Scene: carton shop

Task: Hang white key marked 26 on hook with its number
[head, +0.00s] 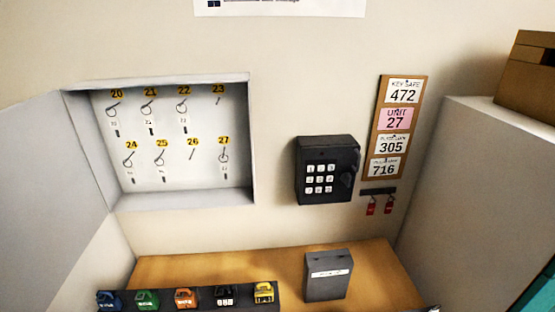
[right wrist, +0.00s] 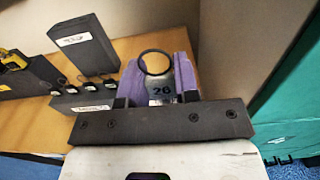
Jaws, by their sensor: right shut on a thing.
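In the head view the open key cabinet (head: 158,201) is on the wall at left. Its hook 26 (head: 192,155) is bare, under a yellow 26 label (head: 193,142). The right gripper is not clearly visible in the head view, and the left gripper is in neither view.
Hook 23 (head: 218,101) is bare; the other hooks hold keys. A black keypad box (head: 327,170) and small red tags (head: 371,207) are right of the cabinet. A grey box (head: 328,276) and several padlocks (head: 185,298) stand on the wooden bench (head: 380,270) below.

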